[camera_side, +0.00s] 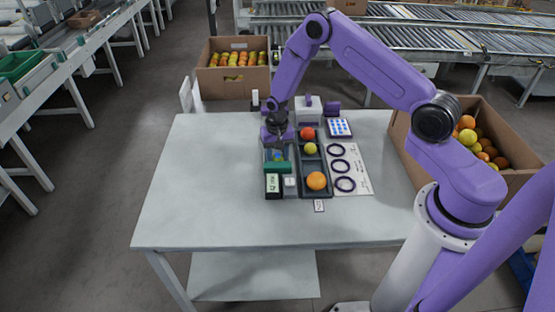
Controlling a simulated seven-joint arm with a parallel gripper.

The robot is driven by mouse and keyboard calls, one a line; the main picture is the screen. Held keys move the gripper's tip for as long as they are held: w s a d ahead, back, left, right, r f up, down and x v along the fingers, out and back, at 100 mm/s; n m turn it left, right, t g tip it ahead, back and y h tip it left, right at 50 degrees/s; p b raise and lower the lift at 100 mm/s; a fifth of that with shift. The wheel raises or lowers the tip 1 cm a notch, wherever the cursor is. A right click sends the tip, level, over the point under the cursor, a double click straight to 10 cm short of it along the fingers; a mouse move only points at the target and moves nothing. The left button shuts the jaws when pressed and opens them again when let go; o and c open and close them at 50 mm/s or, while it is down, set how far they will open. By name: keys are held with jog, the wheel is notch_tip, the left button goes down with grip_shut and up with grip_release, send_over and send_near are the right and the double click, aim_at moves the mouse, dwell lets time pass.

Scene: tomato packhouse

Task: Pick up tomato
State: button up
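A dark tray (313,164) on the table holds three round tomatoes in a column. The red tomato (307,133) is at the far end, the yellow-green tomato (310,149) is just nearer, and the larger orange tomato (316,181) is at the near end. My gripper (277,150) points down just left of the tray, over a green-fronted holder (278,167). A small blue and green patch shows at its fingertips. The fingers are too small and dark to tell whether they are open or hold anything.
Dark rings (340,166) lie on a white sheet right of the tray, below a blue-dotted card (339,128). A device with a display (273,185) stands before the holder. Cardboard boxes of produce stand behind (232,85) and right (408,155). The table's left side (200,190) is clear.

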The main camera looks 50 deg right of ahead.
dwell(0.3)
jog(key=shift+r, duration=0.9)
jog(key=s+r, duration=0.1)
jog(key=r, duration=0.1)
jog(key=s+r, duration=0.2)
jog(key=r, duration=0.1)
jog(key=s+r, duration=0.2)
jog(key=shift+s+a+r, duration=0.1)
jog(key=shift+a+r, duration=0.05)
jog(key=shift+r, duration=0.15)
jog(key=s+r, duration=0.3)
jog(key=s, duration=0.5)
send_over(344, 184)
notch_tip(344, 184, down, 7)
jog(key=shift+f, duration=0.15)
jog(key=shift+s+f, duration=0.1)
jog(key=shift+f, duration=2.3)
jog(key=shift+f, duration=0.4)
